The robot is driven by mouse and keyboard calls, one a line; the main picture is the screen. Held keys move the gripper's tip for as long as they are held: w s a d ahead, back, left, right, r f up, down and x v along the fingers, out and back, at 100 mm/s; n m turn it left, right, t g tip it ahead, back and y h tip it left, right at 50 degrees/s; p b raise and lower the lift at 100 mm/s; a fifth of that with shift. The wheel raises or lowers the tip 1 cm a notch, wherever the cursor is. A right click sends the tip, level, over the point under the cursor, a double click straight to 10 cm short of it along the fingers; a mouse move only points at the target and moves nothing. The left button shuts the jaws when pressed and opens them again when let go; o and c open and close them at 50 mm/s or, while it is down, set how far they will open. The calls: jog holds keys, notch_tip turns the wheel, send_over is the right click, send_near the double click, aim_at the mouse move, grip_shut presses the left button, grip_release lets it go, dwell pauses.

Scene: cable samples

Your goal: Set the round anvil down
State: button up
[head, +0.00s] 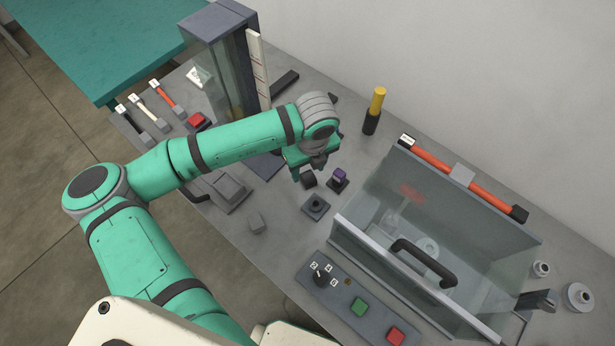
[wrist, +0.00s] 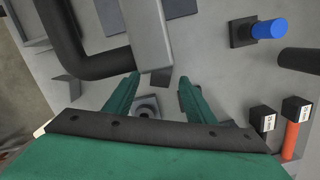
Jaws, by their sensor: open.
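My gripper (head: 306,171) is low over the middle of the grey bench, with its jaws open. In the wrist view the two green fingers (wrist: 158,98) stand apart. A small square block with a round recess (wrist: 147,106) shows beyond and between them; it seems clear of both fingers. In the head view a similar square block (head: 315,207) sits on the bench just in front of my gripper. A dark piece (head: 308,182) shows directly under the fingers, partly hidden. I cannot tell for sure which piece is the round anvil. Round grey metal pieces (head: 579,297) lie at the far right.
A clear-walled box (head: 400,225) with a black handle stands right of my gripper. A purple-topped post (head: 339,177) is close beside it. A yellow-and-black tool (head: 374,111) stands behind. A tall clear-walled cabinet (head: 222,75) is at the back left. A control panel (head: 345,300) sits in front.

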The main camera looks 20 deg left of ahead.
aim_at(308, 179)
jog(key=shift+d+f, duration=0.15)
jog(key=shift+f, duration=1.2)
jog(key=shift+c, duration=0.6)
jog(key=shift+w, duration=0.1)
grip_shut()
jog(key=shift+r, duration=0.1)
